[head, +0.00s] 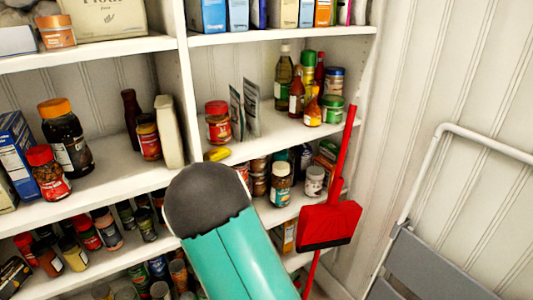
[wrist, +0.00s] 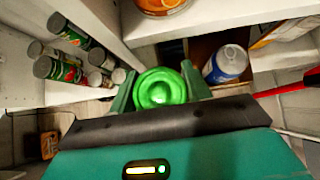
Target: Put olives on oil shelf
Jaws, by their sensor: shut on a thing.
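My gripper (wrist: 158,84) is shut on a round green-lidded thing (wrist: 160,93), which shows between the two green fingers in the wrist view. Only its green top is visible; I cannot read a label, so I cannot confirm that it is the olives. In the head view my arm hides the gripper and what it holds. The shelf with the oil bottle (head: 270,139) is in the right bay.
A red-lidded jar (head: 218,125) and upright packets (head: 251,107) stand left on that shelf, with bare board in front. Jars fill the shelf below.

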